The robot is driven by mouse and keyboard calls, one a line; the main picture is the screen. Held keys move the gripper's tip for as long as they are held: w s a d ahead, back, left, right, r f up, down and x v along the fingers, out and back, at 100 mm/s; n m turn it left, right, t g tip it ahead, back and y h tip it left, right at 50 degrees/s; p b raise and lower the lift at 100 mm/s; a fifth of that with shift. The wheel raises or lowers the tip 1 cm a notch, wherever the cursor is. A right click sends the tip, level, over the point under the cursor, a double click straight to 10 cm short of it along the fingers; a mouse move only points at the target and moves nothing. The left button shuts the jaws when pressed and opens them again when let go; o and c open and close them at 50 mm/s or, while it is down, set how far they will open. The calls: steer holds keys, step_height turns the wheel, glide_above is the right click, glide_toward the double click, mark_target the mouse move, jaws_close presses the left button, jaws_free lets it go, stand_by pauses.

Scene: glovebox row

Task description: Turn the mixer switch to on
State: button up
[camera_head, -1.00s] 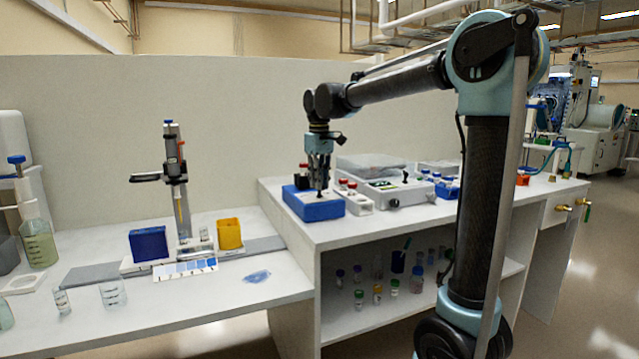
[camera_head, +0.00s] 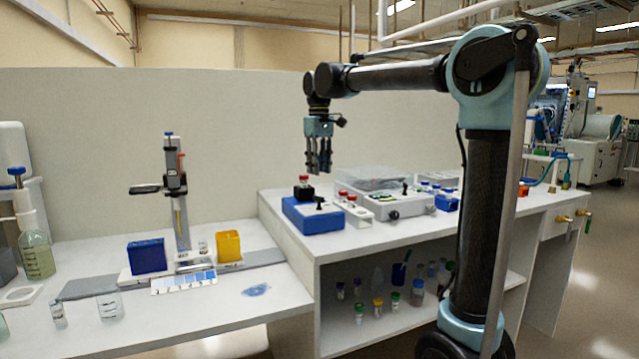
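The mixer (camera_head: 312,219) is a blue box with a pale top on the near left corner of the raised bench. A black holder (camera_head: 303,192) with a red-capped vial (camera_head: 303,180) stands on its back left. The small black switch (camera_head: 320,204) is on its top, right of the holder; its lever seems to stick up, and its on or off setting is too small to read. My gripper (camera_head: 319,171) points down above the mixer, clear of the switch. Its fingers look apart with nothing between them.
A white rack (camera_head: 358,213) with red-capped vials stands right of the mixer, and a grey-white device (camera_head: 392,201) beyond it. A lower bench on the left holds a stand (camera_head: 176,190), a blue box (camera_head: 147,257) and a yellow box (camera_head: 229,246). A back wall closes the bench.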

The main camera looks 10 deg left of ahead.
steer(key=shift+r, duration=1.5)
steer(key=s+d+f+m, duration=0.2)
steer(key=s+d+f, duration=0.2)
steer(key=d, duration=0.3)
steer(key=s+d+f+m+t, duration=0.1)
steer(key=s+d+f, duration=0.2)
steer(key=d+f, duration=0.35)
steer(key=s+d+f+m, duration=0.2)
steer(key=s+d+f, duration=0.15)
steer(key=d, duration=0.55)
steer(key=s+d+f+m, duration=0.1)
steer(key=s+d+f, duration=0.2)
steer(key=s+f, duration=0.2)
steer(key=s+d+f+m, duration=0.2)
steer(key=s+d+f, duration=0.2)
steer(key=f, duration=0.5)
steer(key=s+d+f+m+t, duration=0.1)
steer(key=s+d+f, duration=0.3)
steer(key=s+f, duration=0.3)
steer(key=shift+s+d+f+m, duration=0.15)
steer(key=shift+d+f+m, duration=0.05)
steer(key=shift+f+m, duration=0.25)
